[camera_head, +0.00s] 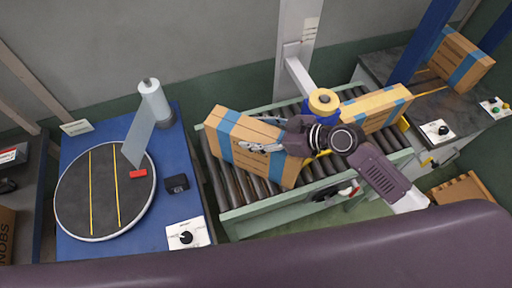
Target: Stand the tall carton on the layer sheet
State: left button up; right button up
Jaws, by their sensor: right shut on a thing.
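A brown carton with blue straps (235,128), which looks like the tall carton, is over the left part of the roller conveyor. It is turned at an angle to the rollers; I cannot tell if it touches them. My right gripper (283,138) comes from the right and is shut on its right side. The gripper hides part of the carton. I see no separate layer sheet for certain; a round dark turntable (103,195) with two yellow lines lies bare on the blue machine at the left. My left gripper is not in view.
A film roll on a post (154,100) and a grey film strip stand at the turntable's right edge, with a red block (138,173). A second strapped carton (378,108) is on the conveyor (228,200) at right. Another carton (462,60) stands farther back. Control boxes line the front.

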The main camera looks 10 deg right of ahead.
jog(key=c, duration=1)
jog(key=shift+w+r, duration=0.1)
grip_shut()
jog(key=shift+r, duration=0.1)
notch_tip(320, 180, up, 20)
jog(key=b, duration=0.2)
jog(key=s+d+f+b, duration=0.2)
jog(key=s+d+f, duration=0.4)
jog(key=s+d, duration=0.3)
jog(key=d, duration=0.3)
jog(key=shift+d+f, duration=0.15)
jog(key=shift+s+f, duration=0.15)
